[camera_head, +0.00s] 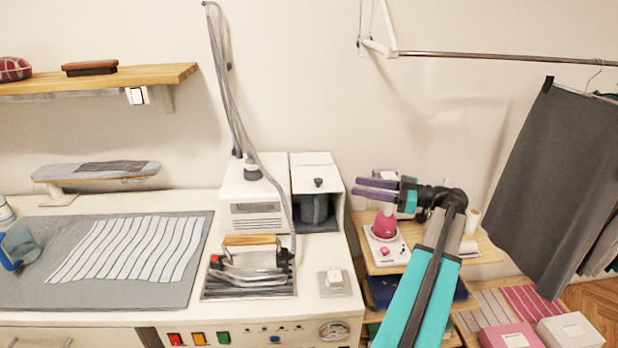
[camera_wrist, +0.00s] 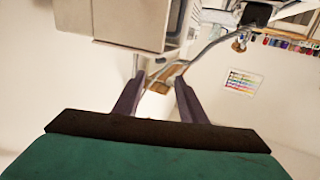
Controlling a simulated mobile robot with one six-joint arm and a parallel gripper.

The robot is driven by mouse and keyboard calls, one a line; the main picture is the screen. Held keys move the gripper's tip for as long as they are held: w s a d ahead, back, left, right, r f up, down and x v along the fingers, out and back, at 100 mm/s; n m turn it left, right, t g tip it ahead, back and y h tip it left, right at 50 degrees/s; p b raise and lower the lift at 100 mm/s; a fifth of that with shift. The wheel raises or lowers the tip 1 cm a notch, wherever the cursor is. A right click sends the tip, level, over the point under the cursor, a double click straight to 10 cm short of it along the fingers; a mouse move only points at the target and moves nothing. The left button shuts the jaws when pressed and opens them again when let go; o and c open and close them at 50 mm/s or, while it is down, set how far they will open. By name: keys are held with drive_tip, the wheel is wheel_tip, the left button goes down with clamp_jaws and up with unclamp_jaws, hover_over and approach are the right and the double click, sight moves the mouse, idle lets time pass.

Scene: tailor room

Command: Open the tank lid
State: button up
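The tank housing is a white box (camera_head: 339,210) at the right end of the ironing station in the head view. Its light lid (camera_head: 303,174) lies on top, looks closed, and carries a small dark knob (camera_head: 319,182). A dark grey tank (camera_head: 314,208) shows in the open front below. My gripper (camera_head: 356,187) is right of the lid, its purple fingers pointing left at it. They look apart from the knob. In the wrist view my gripper (camera_wrist: 159,76) has its fingers spread with nothing held; a pale box (camera_wrist: 130,22) fills the upper left.
The white boiler unit (camera_head: 253,205) stands left of the tank housing, with a hose rising from it. An iron (camera_head: 252,262) rests in front on its pad. Grey trousers (camera_head: 545,175) hang at right.

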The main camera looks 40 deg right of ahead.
sight(317, 179)
drive_tip(key=shift+w+a, duration=0.1)
drive_tip(key=shift+w, duration=0.1)
drive_tip(key=p+x, duration=0.4)
drive_tip(key=x, duration=0.9)
drive_tip(key=shift+w+a, duration=0.15)
drive_tip(key=shift+w, duration=0.1)
clamp_jaws()
drive_tip(key=shift+s+a, duration=0.1)
drive_tip(key=shift+a, duration=0.25)
drive_tip(key=shift+d, duration=0.3)
drive_tip(key=shift+r, duration=0.1)
